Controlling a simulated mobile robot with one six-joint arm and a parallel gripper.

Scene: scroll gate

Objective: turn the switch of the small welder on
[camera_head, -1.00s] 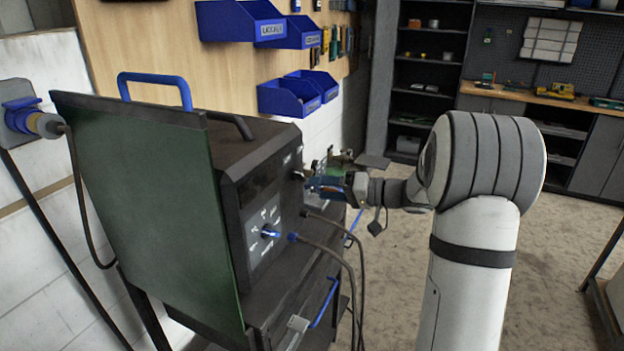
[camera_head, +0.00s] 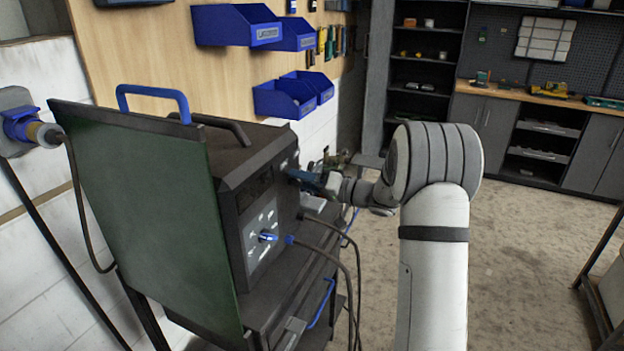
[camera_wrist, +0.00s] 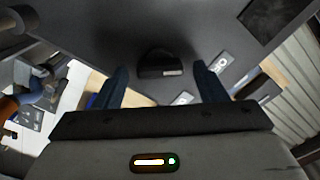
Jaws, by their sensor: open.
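The welder (camera_head: 240,160) is a dark box on a cart, with a green sheet along its left side. My gripper (camera_head: 292,176) is at the upper right of its front panel. In the wrist view, a black rotary switch (camera_wrist: 158,62) with a pale mark sits on the dark panel. The open fingers of my gripper (camera_wrist: 161,76) are on either side of the switch, with a gap to each. A blue knob (camera_head: 268,237) sits lower on the panel's pale control plate.
Dark cables (camera_head: 335,250) hang from the lower front of the welder. A blue handle (camera_head: 152,92) stands on its left side. Blue bins (camera_head: 290,95) hang on the wall behind. The floor (camera_head: 530,250) to the right is open.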

